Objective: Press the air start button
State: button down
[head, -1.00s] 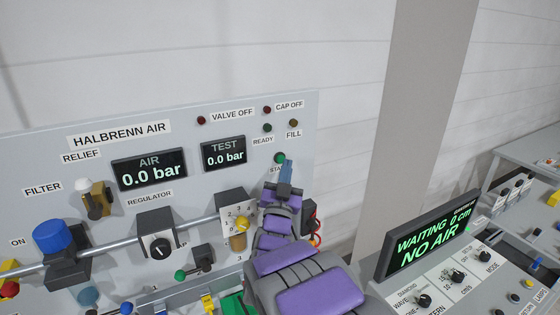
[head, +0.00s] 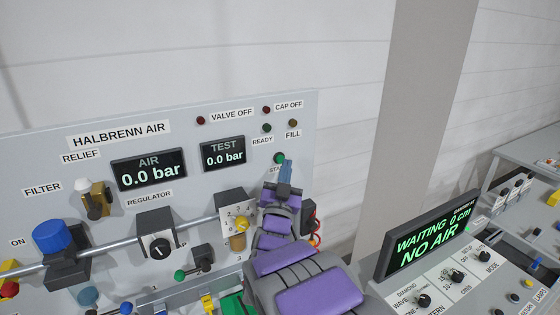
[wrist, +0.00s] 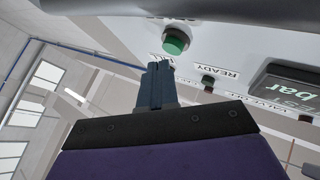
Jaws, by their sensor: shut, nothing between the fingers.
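The green air start button (head: 279,158) is on the right side of the grey HALBRENN AIR panel (head: 230,115), above a partly covered label that begins "STA". In the head view the fingertips overlap the button's lower right edge. In the wrist view the fingertips (wrist: 160,64) lie just below the button, with a small gap in the picture. Whether they touch it I cannot tell.
The AIR display (head: 149,169) and TEST display (head: 223,153) both read 0.0 bar. The READY lamp (head: 267,128) and FILL lamp (head: 293,123) sit above the button. A console screen (head: 430,235) at the right reads "WAITING 0 cm NO AIR". Bare wall lies right of the panel.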

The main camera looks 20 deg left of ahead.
jog(key=shift+w+a+r, duration=0.1)
jog(key=shift+w+a, duration=0.1)
jog(key=shift+a, duration=0.1)
jog(key=shift+w+a, duration=0.25)
jog(key=shift+a, duration=0.05)
dwell(1.0)
jog(key=shift+d, duration=0.1)
jog(key=shift+s+d, duration=0.55)
dwell(0.4)
jog(key=s+d+b, duration=0.2)
jog(key=s+d, duration=0.1)
jog(key=shift+s+d, duration=0.1)
jog(key=shift+d, duration=0.3)
dwell(0.7)
